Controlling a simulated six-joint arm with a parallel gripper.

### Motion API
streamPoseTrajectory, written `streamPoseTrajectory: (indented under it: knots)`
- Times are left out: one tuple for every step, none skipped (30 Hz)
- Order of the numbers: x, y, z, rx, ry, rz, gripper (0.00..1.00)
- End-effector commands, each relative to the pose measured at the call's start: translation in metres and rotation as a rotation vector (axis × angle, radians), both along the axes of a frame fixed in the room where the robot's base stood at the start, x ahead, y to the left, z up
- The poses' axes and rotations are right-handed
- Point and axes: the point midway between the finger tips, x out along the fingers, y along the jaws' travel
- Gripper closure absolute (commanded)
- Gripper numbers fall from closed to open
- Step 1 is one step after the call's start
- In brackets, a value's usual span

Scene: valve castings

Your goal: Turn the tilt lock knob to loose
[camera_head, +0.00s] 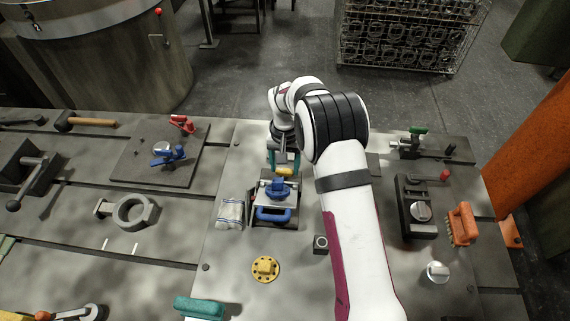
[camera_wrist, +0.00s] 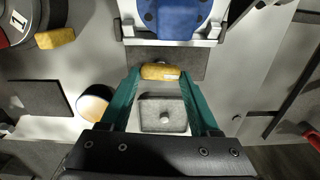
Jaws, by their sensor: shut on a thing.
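A short yellow bar-shaped knob (camera_wrist: 160,72) sits at the near edge of a fixture; I take it to be the tilt lock knob. My gripper (camera_wrist: 159,77) has teal fingers, with one tip at each end of the yellow knob, shut on it. The knob lies crosswise in the wrist view. In the head view my gripper (camera_head: 284,163) is at the far side of the fixture (camera_head: 262,199), which carries a blue part (camera_head: 278,187) and a blue handle (camera_head: 272,215). The fingers and arm hide most of the knob there. No loose or tight marking is readable.
A silver-and-white block (camera_head: 231,210) stands left of the fixture. A yellow flanged disc (camera_head: 265,268) lies in front. A round wood-topped knob (camera_wrist: 95,103) is close to my left finger.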

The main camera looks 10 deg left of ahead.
Motion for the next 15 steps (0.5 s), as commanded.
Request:
streamPoseTrajectory:
  knots:
    - [0.0009,-0.0003,0.0006,0.0,-0.003,0.005,0.93]
    - [0.0009,-0.0003,0.0006,0.0,-0.003,0.007,0.93]
    - [0.0009,-0.0003,0.0006,0.0,-0.003,0.009,0.93]
    - [0.0009,-0.0003,0.0007,0.0,-0.003,0.01,0.93]
    - [0.0009,-0.0003,0.0007,0.0,-0.003,0.011,0.93]
    - [0.001,-0.0003,0.0007,0.0,-0.003,0.012,0.93]
    - [0.001,-0.0003,0.0007,0.0,-0.003,0.012,0.93]
    - [0.001,-0.0003,0.0007,0.0,-0.003,0.012,0.93]
    - [0.001,-0.0003,0.0007,0.0,-0.003,0.012,0.93]
    - [0.001,-0.0003,0.0007,0.0,-0.003,0.011,0.93]
    - [0.0011,-0.0003,0.0007,0.0,-0.003,0.011,0.93]
    - [0.0011,-0.0003,0.0007,0.0,-0.003,0.011,0.93]
    - [0.0011,-0.0003,0.0007,0.0,-0.003,0.011,0.93]
    - [0.0011,-0.0003,0.0008,0.0,-0.004,0.011,0.36]
    - [0.0011,-0.0003,0.0008,0.0,-0.004,0.011,0.29]
